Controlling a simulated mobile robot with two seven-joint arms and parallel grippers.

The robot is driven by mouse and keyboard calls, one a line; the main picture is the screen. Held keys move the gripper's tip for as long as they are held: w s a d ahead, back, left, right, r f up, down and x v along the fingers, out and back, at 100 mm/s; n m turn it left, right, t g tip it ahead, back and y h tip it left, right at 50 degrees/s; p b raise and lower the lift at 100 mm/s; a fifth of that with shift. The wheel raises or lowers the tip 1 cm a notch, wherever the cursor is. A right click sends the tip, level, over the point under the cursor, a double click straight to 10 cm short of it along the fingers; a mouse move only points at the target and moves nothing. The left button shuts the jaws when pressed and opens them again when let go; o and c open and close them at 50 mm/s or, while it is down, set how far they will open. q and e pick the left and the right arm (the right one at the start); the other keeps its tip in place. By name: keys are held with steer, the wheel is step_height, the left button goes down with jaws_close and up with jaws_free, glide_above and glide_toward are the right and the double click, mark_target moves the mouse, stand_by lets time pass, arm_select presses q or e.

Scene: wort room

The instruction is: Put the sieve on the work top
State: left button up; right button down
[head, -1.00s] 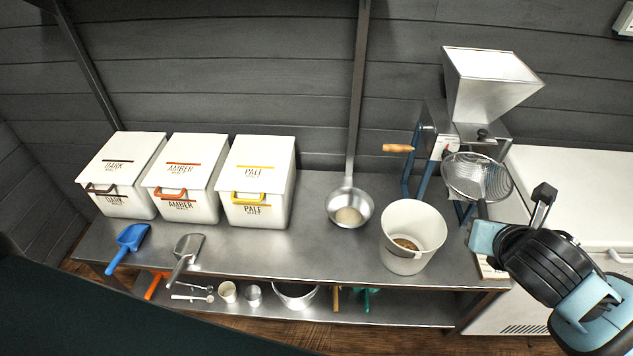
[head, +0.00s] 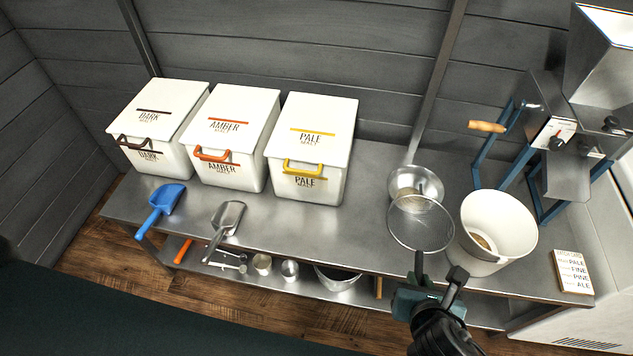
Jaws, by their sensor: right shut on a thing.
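The sieve (head: 421,224), a round wire mesh with a thin metal rim, is in the head view in front of the ladle. My right gripper (head: 422,285) is shut on its handle, at the front edge of the work top. The sieve overlaps the ladle's bowl in the picture, left of the white bucket; whether it touches the surface I cannot tell. The steel work top (head: 345,228) has bare room left of the sieve. My left gripper is not in view.
A ladle (head: 415,180) and a white bucket (head: 497,222) with grain stand close to the sieve. A mill (head: 560,150) and a recipe card (head: 572,272) are at right. Three malt bins (head: 314,180), a blue scoop (head: 161,207) and a metal scoop (head: 226,218) are at left.

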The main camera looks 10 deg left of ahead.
arm_select(q)
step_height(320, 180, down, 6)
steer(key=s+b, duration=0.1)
steer(key=b, duration=0.4)
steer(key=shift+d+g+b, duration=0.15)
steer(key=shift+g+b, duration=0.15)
steer(key=shift+b, duration=0.05)
arm_select(e)
steer(key=s+a+f, duration=0.8)
steer(key=s+f, duration=0.1)
steer(key=f, duration=0.2)
arm_select(q)
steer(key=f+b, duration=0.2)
steer(key=b, duration=0.1)
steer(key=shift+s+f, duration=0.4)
arm_select(e)
steer(key=w+a+f, duration=0.2)
steer(key=w+a, duration=0.2)
steer(key=w, duration=0.3)
steer(key=w+a+f, duration=0.3)
steer(key=w, duration=0.3)
steer(key=shift+w+a, duration=0.35)
steer(key=shift+w, duration=0.05)
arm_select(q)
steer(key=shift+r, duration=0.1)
arm_select(e)
steer(key=shift+f, duration=0.1)
